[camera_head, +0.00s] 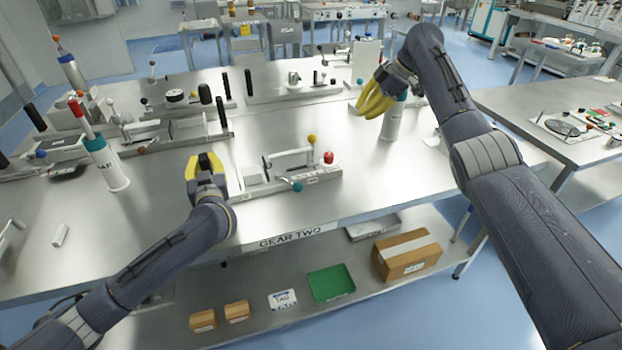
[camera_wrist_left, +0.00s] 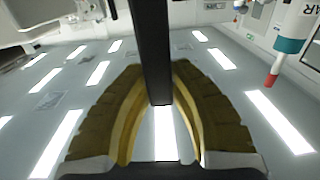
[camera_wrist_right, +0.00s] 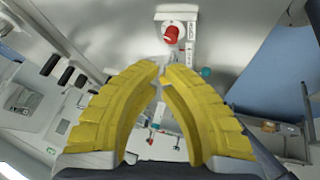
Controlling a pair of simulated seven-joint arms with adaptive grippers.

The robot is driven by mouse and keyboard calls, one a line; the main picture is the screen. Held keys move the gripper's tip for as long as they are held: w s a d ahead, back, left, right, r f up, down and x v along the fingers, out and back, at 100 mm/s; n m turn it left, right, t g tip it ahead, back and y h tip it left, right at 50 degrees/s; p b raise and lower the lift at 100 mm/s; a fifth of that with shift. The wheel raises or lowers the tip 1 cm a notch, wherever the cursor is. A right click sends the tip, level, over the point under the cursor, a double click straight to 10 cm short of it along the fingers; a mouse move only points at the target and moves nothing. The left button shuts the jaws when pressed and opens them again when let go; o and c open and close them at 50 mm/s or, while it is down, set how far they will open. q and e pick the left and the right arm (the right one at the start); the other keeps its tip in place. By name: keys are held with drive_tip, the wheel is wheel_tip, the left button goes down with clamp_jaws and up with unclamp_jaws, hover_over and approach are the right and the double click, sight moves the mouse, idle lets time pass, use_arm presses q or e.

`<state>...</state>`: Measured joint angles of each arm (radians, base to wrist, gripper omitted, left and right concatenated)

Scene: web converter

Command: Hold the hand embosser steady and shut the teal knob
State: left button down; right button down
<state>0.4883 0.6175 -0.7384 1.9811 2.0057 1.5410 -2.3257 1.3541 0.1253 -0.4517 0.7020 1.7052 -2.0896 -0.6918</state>
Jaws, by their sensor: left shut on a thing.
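The hand embosser (camera_head: 290,178) lies near the front edge of the table, in the middle. It has a teal knob (camera_head: 297,185) on its front side, a red knob (camera_head: 328,157) at its right end and a yellow ball on a lever. My left gripper (camera_head: 205,160) is at its left end, shut on a dark upright bar (camera_wrist_left: 152,50), seemingly its handle. My right gripper (camera_head: 372,105) is above the table to the right, apart from the embosser, its fingertips together and empty. The right wrist view shows the teal knob (camera_wrist_right: 206,72) and red knob (camera_wrist_right: 171,33) beyond the fingertips.
A red-tipped white cylinder (camera_head: 103,163) stands at the left. Several bench devices (camera_head: 300,90) line the back. Bare table lies around the embosser; a lower shelf holds boxes and a green tray (camera_head: 331,283).

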sight(290, 182)
drive_tip(key=s+a+f+n+g+h, duration=0.3)
drive_tip(key=s+a+f+n, duration=0.2)
drive_tip(key=a, duration=0.4)
drive_tip(key=s+f, duration=0.1)
drive_tip(key=s, duration=0.1)
drive_tip(key=shift+s+a+f+g, duration=0.2)
drive_tip(key=shift+s+f+g, duration=0.1)
drive_tip(key=shift+g, duration=0.1)
drive_tip(key=x, duration=1)
drive_tip(key=shift+f, duration=0.1)
drive_tip(key=shift+s+a+f, duration=0.1)
drive_tip(key=shift+s+a, duration=0.5)
drive_tip(key=shift+a, duration=0.3)
drive_tip(key=shift+s+a+f, duration=0.15)
drive_tip(key=shift+s+a, duration=0.3)
drive_tip(key=shift+a, duration=0.15)
drive_tip(key=shift+s+a+m, duration=0.1)
drive_tip(key=shift+s+m, duration=0.2)
drive_tip(key=shift+s+a+m+t, duration=0.15)
drive_tip(key=shift+s+m+t, duration=0.15)
drive_tip(key=shift+s+m, duration=0.25)
